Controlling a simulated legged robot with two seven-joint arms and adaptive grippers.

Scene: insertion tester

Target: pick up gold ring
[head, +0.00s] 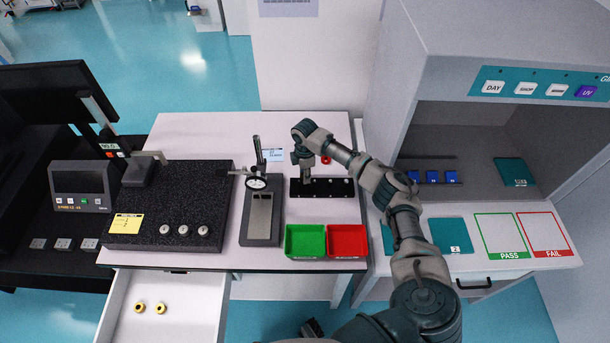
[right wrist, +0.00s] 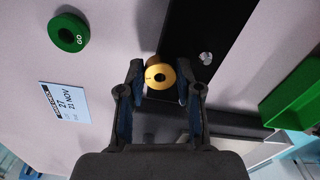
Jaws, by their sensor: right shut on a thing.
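A gold ring (right wrist: 159,77) with a dark centre shows between the fingertips in the right wrist view. My right gripper (right wrist: 155,88) is shut on it, with one finger at each side. In the head view my right gripper (head: 308,178) points down at the left part of a black strip (head: 325,188) with several small pale studs; the held ring is hidden there. The strip also shows just beyond the ring in the right wrist view (right wrist: 215,35). I cannot tell whether the ring touches the strip. A small dark part at the bottom edge may be my left gripper (head: 312,328).
A green GO ring (right wrist: 69,33) lies near a date card (right wrist: 66,115). A green bin (head: 306,241) and a red bin (head: 347,241) stand in front. A dial gauge stand (head: 262,215) is left of the strip. An open drawer (head: 185,325) holds two yellow-and-black rings (head: 150,308).

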